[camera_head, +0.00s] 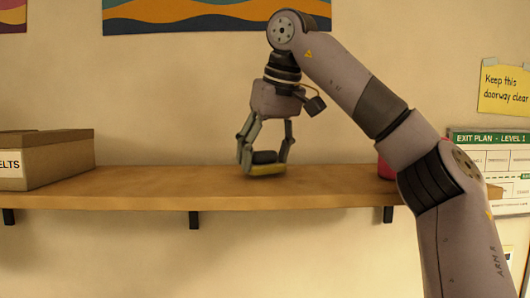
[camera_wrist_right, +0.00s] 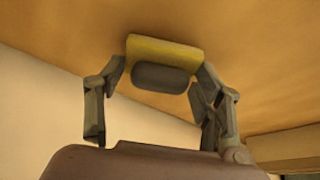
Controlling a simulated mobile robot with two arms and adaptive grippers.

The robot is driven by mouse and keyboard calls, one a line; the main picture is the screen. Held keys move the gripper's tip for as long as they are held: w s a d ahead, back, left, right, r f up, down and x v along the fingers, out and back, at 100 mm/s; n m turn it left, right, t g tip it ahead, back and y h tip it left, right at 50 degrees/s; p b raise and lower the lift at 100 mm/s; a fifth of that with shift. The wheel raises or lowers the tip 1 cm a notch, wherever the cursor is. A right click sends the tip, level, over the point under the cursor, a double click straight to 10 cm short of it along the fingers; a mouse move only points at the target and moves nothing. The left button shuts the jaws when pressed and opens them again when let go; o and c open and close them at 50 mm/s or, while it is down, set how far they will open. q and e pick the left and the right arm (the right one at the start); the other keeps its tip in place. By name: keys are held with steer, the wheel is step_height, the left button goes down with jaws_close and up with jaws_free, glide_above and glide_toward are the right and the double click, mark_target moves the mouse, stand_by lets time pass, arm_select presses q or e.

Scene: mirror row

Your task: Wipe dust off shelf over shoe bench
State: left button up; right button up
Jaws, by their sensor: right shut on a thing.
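The wooden shelf (camera_head: 330,190) runs across the wall in the head view, and its surface fills the upper part of the right wrist view (camera_wrist_right: 250,60). My right gripper (camera_head: 264,157) points down over the shelf's middle, shut on a wiping pad with a dark grip and a yellow underside (camera_head: 267,170). The pad also shows between the fingers in the right wrist view (camera_wrist_right: 163,54). It is at or very close to the shelf surface; I cannot tell whether it touches. I make out no clear dust. The shoe bench and my left gripper are not in view.
A lidded cardboard box (camera_head: 60,158) with a label ending in "ELTS" stands at the shelf's left. A red object (camera_head: 385,170) is partly hidden behind my right arm. The shelf between the box and my gripper is clear. Dark brackets (camera_head: 194,220) sit underneath.

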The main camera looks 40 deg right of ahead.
steer(key=shift+f, duration=0.4)
steer(key=shift+s+a, duration=0.1)
